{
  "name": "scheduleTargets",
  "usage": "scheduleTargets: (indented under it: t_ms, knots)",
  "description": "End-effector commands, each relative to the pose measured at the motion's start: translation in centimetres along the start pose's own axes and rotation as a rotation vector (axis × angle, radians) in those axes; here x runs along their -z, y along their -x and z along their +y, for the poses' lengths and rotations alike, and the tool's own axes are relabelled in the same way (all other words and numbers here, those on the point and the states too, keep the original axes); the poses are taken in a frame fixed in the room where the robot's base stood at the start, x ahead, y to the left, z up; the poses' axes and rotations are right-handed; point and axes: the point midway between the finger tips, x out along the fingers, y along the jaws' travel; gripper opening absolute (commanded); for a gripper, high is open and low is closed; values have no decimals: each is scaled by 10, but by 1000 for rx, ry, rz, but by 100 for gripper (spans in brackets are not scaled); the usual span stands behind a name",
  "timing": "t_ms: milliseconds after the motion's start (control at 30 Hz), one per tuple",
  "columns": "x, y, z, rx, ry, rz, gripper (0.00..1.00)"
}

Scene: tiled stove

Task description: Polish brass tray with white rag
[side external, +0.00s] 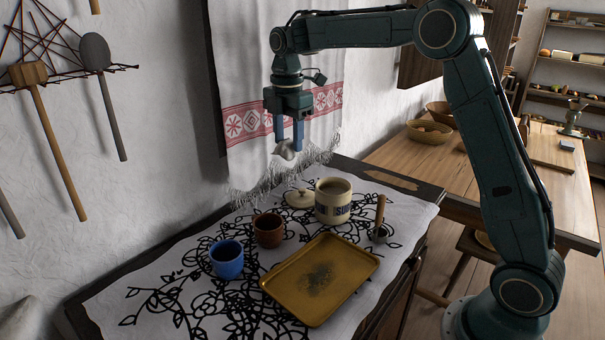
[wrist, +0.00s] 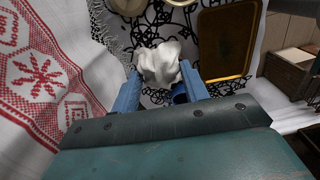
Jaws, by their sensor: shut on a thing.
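The brass tray (side external: 347,262) lies flat on the patterned cloth near the front edge, with a dark smudge in its middle. It also shows at the upper right in the wrist view (wrist: 228,38). My gripper (side external: 288,141) is shut on the white rag (side external: 286,152), which hangs crumpled between the blue fingers. The rag also shows between the fingertips in the wrist view (wrist: 160,65). The gripper is well above the cloth, behind the tray and apart from it.
A blue cup (side external: 227,260), a brown cup (side external: 268,231), a cream jar (side external: 333,205), its lid (side external: 299,199) and a wooden-handled scoop (side external: 379,215) stand around the tray's back and sides. A white towel with red pattern (side external: 250,80) hangs behind the gripper. A wooden table (side external: 400,165) stands at right.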

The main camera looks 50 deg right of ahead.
Motion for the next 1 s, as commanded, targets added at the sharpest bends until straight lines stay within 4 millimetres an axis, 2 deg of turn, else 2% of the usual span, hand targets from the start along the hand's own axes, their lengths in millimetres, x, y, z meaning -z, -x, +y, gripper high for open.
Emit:
scheduleTargets:
  t_ms: [267, 467, 1000]
  knots:
    - [7, -7, -10, 0, 1, 0, 26]
    - [19, -22, -30, 2, 2, 0, 26]
    - [49, -74, -113, 2, 2, 0, 26]
